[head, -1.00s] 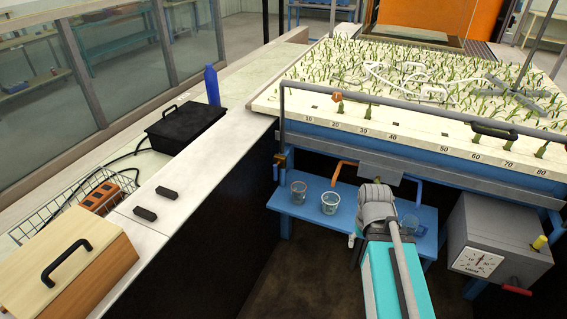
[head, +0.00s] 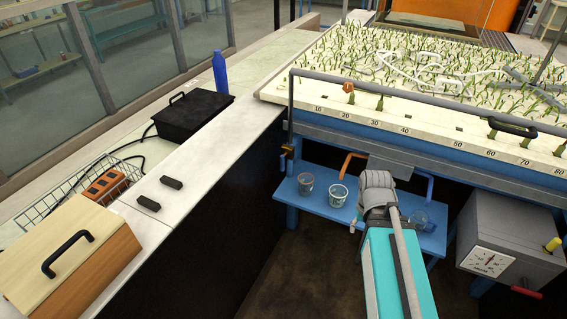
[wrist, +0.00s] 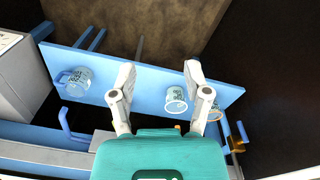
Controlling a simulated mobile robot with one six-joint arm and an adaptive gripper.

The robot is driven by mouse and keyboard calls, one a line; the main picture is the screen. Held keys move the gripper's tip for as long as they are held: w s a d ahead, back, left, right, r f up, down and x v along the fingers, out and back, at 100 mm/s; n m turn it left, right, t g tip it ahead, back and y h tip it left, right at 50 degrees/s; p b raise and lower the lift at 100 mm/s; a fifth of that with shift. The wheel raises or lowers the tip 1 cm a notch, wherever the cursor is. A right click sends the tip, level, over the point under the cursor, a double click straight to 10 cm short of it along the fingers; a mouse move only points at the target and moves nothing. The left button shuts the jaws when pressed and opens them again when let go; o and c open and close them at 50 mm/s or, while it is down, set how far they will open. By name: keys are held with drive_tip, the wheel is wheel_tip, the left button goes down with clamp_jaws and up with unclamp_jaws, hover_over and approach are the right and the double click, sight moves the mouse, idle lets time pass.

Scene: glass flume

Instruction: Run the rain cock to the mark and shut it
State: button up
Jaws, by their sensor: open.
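A small brass fitting (head: 287,150) sits on the pipe at the bed's left corner, perhaps the rain cock; it also shows at the right of the wrist view (wrist: 237,141). I cannot read its setting. Two clear cups, one (head: 306,184) left of the other (head: 338,195), and a blue-tinted jug (head: 421,218) stand on the blue shelf (head: 322,206). In the wrist view the jug (wrist: 76,80) is left of my fingers. My gripper (wrist: 160,82) is open and empty, with a cup (wrist: 174,99) showing between its fingers. The fill mark cannot be made out.
An orange handle (head: 350,158) and a blue handle (head: 406,185) hang under the planted bed (head: 365,112). A grey dial box (head: 510,235) stands right. A white-topped bench (head: 190,165) holds a black case (head: 195,118) and a blue bottle (head: 220,74).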

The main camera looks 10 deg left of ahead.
drive_tip(key=w+a+f+m+t+h+b, duration=0.1)
drive_tip(key=w+f+m+t+h+b, duration=0.2)
drive_tip(key=w+f+b, duration=0.5)
drive_tip(key=n+t+b, duration=0.2)
drive_tip(key=t+b, duration=1.3)
drive_tip(key=b, duration=0.7)
approach(282, 163)
drive_tip(key=s, duration=0.3)
drive_tip(key=shift+w+a+r+y, duration=0.1)
drive_tip(key=shift+a+r+y, duration=0.1)
drive_tip(key=shift+y, duration=0.1)
drive_tip(key=shift+w+d, duration=0.1)
drive_tip(key=w, duration=0.4)
drive_tip(key=w+d, duration=0.1)
drive_tip(key=w, duration=0.4)
drive_tip(key=w+d, duration=0.1)
drive_tip(key=w, duration=0.3)
drive_tip(key=shift+w, duration=0.25)
clamp_jaws()
